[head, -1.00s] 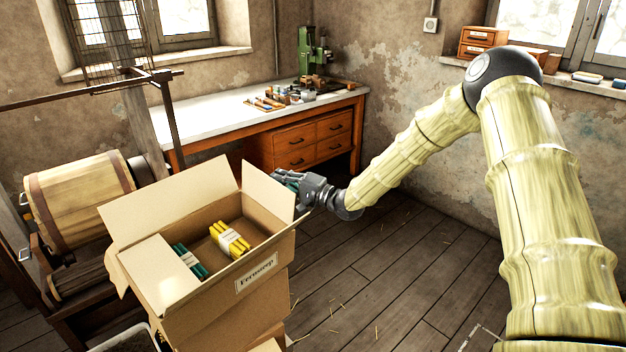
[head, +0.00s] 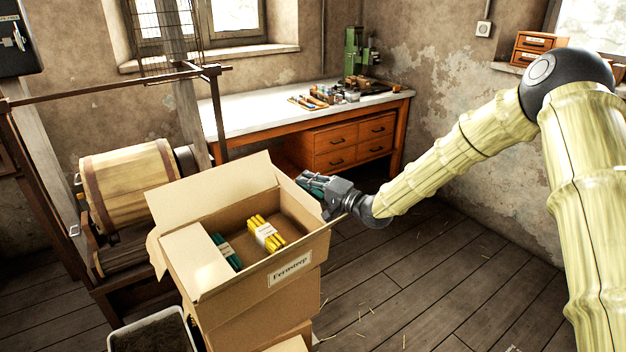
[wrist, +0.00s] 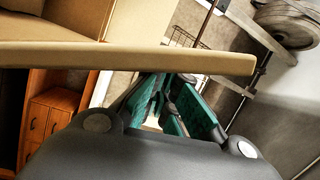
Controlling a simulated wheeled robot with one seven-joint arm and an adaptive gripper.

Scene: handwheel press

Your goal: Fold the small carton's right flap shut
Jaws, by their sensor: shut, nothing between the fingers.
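The small carton (head: 240,305), with a printed label, stands open on top of another box in the head view. Its right flap (head: 303,201) rises from the right rim. My gripper (head: 307,181) is shut and empty, just beyond that flap on its outer side. In the wrist view, a cardboard edge (wrist: 130,56) crosses close above my gripper (wrist: 160,100). I cannot tell whether they touch. The back flap (head: 215,187) stands up. The left flap (head: 192,257) lies inward over part of the opening. A yellow bundle (head: 265,233) and a green bundle (head: 226,251) lie inside.
A workbench (head: 250,113) with tools and a green press stands behind. A wooden drum (head: 125,182) on a frame is at the left. A grey bin (head: 152,335) sits on the floor beside the carton.

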